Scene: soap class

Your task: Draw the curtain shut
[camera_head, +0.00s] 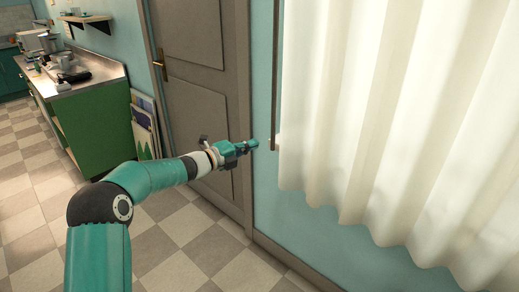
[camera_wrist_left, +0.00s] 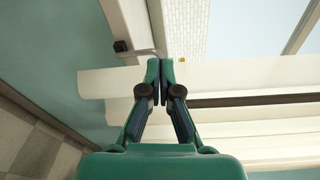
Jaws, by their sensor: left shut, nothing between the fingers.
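A white pleated curtain (camera_head: 390,120) hangs across the right half of the head view, with light behind it. Its left edge hangs close to a thin brown vertical strip (camera_head: 275,80) on the wall. My left gripper (camera_head: 256,144) is stretched out toward this edge, just left of the curtain. In the left wrist view my left gripper (camera_wrist_left: 160,65) has its fingertips together with nothing between them. Pale curtain folds (camera_wrist_left: 110,84) lie beyond the fingers there. Whether the fingertips touch the curtain, I cannot tell. My right gripper does not show.
A grey door (camera_head: 205,75) with a brass handle stands left of the curtain. A green counter (camera_head: 92,115) with kitchen things is at the far left, and flat panels (camera_head: 146,125) lean beside it. The checkered floor (camera_head: 180,225) is clear around my arm.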

